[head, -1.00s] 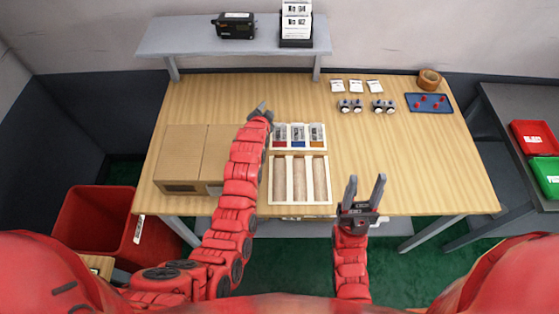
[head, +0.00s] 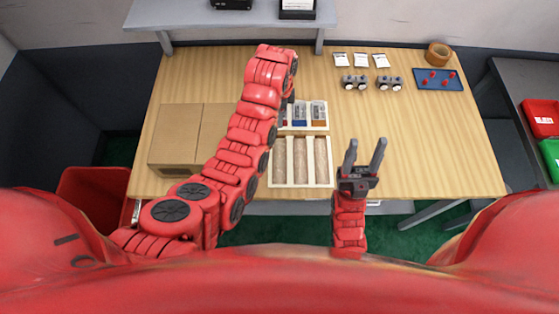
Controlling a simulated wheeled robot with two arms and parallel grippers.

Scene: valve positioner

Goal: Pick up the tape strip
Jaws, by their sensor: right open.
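I cannot make out a separate tape strip. A roll of brown tape (head: 438,54) stands at the back right of the table. My right gripper (head: 364,148) is open and empty, fingers pointing away from me, over the table's front part and well short of the roll. My left arm reaches over the table with its wrist bent down beside the small bin tray (head: 324,126). The left gripper is mostly hidden behind its own wrist, so its jaws do not show.
A cardboard box (head: 178,135) lies at the left. A tray with three long slots (head: 302,184) is at the front middle. White packets (head: 361,61), small gauges (head: 389,83) and a blue mat (head: 421,78) with red parts lie at the back right. A grey shelf (head: 180,16) spans the back left.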

